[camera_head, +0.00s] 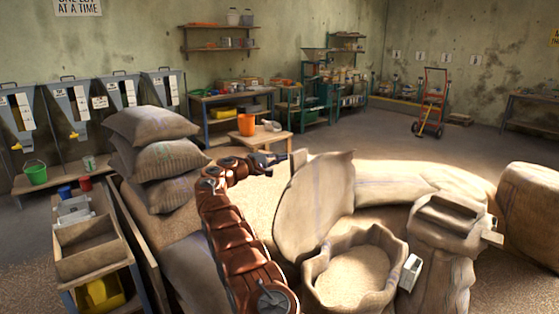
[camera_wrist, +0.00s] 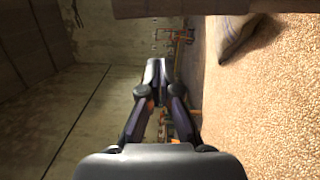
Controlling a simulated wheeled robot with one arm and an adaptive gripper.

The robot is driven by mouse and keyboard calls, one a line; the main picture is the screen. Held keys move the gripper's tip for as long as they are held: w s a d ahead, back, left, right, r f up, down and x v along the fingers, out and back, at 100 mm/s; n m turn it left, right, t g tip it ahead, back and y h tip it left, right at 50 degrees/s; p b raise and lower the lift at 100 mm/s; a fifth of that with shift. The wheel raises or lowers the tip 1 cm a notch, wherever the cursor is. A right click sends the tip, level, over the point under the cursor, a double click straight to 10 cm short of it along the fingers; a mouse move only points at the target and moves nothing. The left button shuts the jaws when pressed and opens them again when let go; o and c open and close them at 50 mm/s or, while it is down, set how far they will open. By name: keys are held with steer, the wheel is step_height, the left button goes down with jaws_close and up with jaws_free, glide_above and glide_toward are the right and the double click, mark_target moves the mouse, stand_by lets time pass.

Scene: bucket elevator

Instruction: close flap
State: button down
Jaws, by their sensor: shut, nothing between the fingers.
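The flap (camera_head: 318,205) looks like a large tan sack-cloth panel in the head view. It stands raised, leaning up from the back left of an open sack (camera_head: 349,283) full of grain. My gripper (camera_head: 279,158) is left of the flap's upper left edge, close to a small grey piece there. I cannot tell if it touches. In the wrist view my gripper (camera_wrist: 155,72) has its fingertips together with nothing between them. I cannot make out the flap for certain in that view.
Stacked full sacks (camera_head: 163,155) stand left of my arm. A small wooden table with an orange bucket (camera_head: 247,125) is behind the gripper. More sacks (camera_head: 420,180) lie to the right. Grain (camera_wrist: 270,100) fills the right of the wrist view.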

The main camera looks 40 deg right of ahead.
steer(key=shift+s+f+b, duration=0.2)
steer(key=shift+b, duration=0.15)
steer(key=shift+s+d+r+b, duration=0.1)
steer(key=shift+s+r+b, duration=0.1)
steer(key=shift+s, duration=0.3)
steer(key=shift+s+r+b, duration=0.1)
steer(key=shift+s+b, duration=0.15)
steer(key=shift+s, duration=0.3)
steer(key=shift+s+d+r+b, duration=0.1)
steer(key=shift+s+b, duration=0.1)
steer(key=shift+s, duration=0.3)
